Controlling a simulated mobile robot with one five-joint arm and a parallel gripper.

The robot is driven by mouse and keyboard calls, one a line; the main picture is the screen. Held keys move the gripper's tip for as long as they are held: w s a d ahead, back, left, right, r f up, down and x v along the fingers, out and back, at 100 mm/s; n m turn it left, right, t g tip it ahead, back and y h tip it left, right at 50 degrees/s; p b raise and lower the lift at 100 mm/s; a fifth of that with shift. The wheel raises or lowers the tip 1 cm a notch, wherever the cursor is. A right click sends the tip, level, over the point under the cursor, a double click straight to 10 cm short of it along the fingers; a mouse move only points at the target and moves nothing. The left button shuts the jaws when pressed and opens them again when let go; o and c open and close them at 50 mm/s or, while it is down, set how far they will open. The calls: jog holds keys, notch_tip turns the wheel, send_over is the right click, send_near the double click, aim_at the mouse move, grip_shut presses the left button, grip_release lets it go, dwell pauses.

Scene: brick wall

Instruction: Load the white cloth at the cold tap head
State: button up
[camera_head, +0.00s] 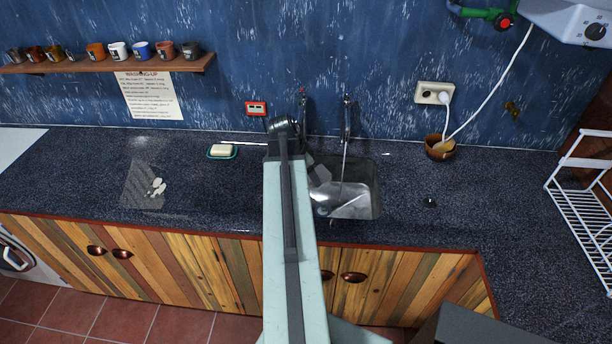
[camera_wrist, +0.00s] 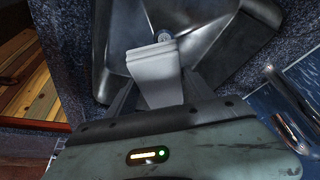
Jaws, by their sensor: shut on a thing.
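My gripper (camera_wrist: 157,82) is shut on the white cloth (camera_wrist: 154,66), which hangs as a pale folded strip between the fingers above the sink in the wrist view. Two wall taps stand behind the sink: a left tap (camera_head: 303,100) with a red mark, partly behind my arm, and a right tap (camera_head: 347,104). Metal tap parts (camera_wrist: 284,92) also show at the right of the wrist view. The cloth is apart from them.
The steel sink (camera_head: 368,202) is set into the dark speckled counter (camera_head: 420,205). A green soap dish (camera_head: 222,152) lies left of the taps. A brown bowl (camera_head: 440,148) stands to the right, and a white dish rack (camera_head: 590,215) at the far right.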

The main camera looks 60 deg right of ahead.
aim_at(317, 171)
jog(key=s+d+f+b, duration=0.2)
jog(key=s+d, duration=0.1)
jog(key=d, duration=0.8)
jog(key=shift+s+d+f, duration=0.15)
jog(key=shift+s+f, duration=0.05)
dwell(0.4)
jog(key=shift+w+a, duration=0.3)
jog(key=shift+a, duration=1)
jog(key=shift+w+a, duration=0.35)
jog(key=shift+a, duration=0.95)
jog(key=shift+w+a, duration=0.3)
jog(key=shift+a, duration=1)
jog(key=shift+r, duration=0.1)
